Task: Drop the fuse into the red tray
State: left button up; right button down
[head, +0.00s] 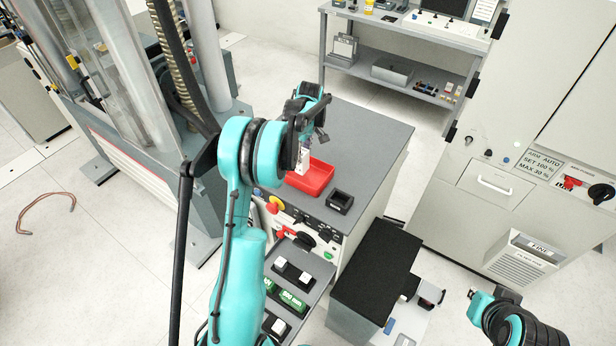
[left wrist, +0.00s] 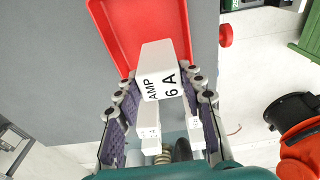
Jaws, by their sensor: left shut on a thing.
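The fuse (left wrist: 158,62) is a white block with "AMP 6 A" lettering. My left gripper (left wrist: 160,108) is shut on it, with a finger pad at each side. The red tray (left wrist: 112,32) lies just beyond and below the fuse in the left wrist view. In the head view, the red tray (head: 318,181) is on the grey top of a cabinet, and my left gripper (head: 304,146) holds the fuse (head: 302,161) over its left rear part. My right gripper (head: 490,297) is at the lower right, away from the tray; its fingers are unclear.
A small black open holder (head: 340,201) sits right of the tray on the grey cabinet top (head: 365,140). Knobs and switches line the cabinet front. Below are drawers with white and green blocks (head: 292,298). A black-topped box (head: 378,265) stands in front on the right.

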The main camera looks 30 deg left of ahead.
pick_arm(q)
jog(key=f, duration=0.1)
jog(key=f+b, duration=0.1)
jog(key=shift+w+f, duration=0.3)
jog(key=shift+f, duration=0.4)
jog(key=shift+s+f, duration=0.1)
jog(key=shift+s, duration=0.05)
jog(key=o, duration=1.3)
jog(key=r, duration=0.4)
jog(key=d+r, duration=0.1)
jog(key=r, duration=0.7)
jog(key=shift+s+d, duration=0.1)
jog(key=shift+d, duration=0.15)
